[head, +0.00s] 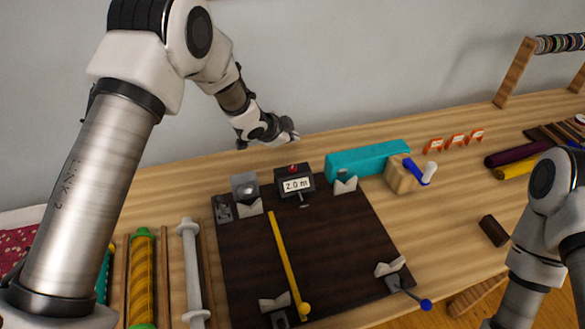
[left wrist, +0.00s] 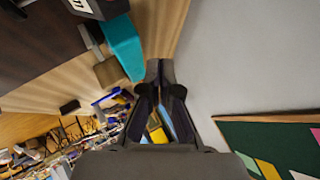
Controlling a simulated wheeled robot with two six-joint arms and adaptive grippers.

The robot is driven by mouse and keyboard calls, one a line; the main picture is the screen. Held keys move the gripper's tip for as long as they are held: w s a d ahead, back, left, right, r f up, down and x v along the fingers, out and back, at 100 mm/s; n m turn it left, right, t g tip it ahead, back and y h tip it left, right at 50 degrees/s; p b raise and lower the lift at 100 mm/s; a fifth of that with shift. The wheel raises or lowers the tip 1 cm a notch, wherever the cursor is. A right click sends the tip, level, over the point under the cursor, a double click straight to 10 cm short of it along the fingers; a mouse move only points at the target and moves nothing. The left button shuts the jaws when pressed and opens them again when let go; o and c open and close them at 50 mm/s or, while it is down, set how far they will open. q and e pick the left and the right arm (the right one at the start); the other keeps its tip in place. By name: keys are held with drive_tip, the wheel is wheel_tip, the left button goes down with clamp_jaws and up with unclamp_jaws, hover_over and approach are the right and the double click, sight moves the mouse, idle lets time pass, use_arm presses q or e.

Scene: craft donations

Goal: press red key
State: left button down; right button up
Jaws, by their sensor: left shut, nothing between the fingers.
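The red key (head: 293,168) is a small red button on top of a dark counter box (head: 294,184) whose display reads about "2.0 m". The box stands at the back edge of a dark brown board (head: 335,250). My left gripper (head: 292,137) is shut and empty, behind and above the red key, clear of it. In the left wrist view my fingers (left wrist: 153,68) are together, and part of the counter box (left wrist: 97,8) shows at the top; the red key is not visible there. My right arm enters at the right, its gripper out of view.
A teal block (head: 365,158) and a wooden block with a crank (head: 402,174) stand right of the counter box. A grey metal block (head: 244,186) stands left of it. A yellow rod (head: 286,262) lies across the board. The back table strip is mostly clear.

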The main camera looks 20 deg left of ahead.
use_arm(q)
drive_tip(key=b, duration=0.6)
hover_over(292, 168)
wheel_tip(292, 168, down, 8)
drive_tip(key=shift+s+r, duration=0.1)
drive_tip(key=shift+r, duration=0.15)
drive_tip(key=shift+f+b, duration=0.5)
drive_tip(key=shift+f, duration=0.1)
drive_tip(key=shift+f+b, duration=0.3)
drive_tip(key=shift+f, duration=0.1)
drive_tip(key=shift+f+b, duration=0.35)
drive_tip(key=shift+f, duration=0.1)
idle(0.7)
idle(0.3)
drive_tip(key=shift+r+p, duration=0.85)
drive_tip(key=shift+r, duration=0.05)
wheel_tip(292, 168, up, 5)
drive_tip(key=p, duration=0.4)
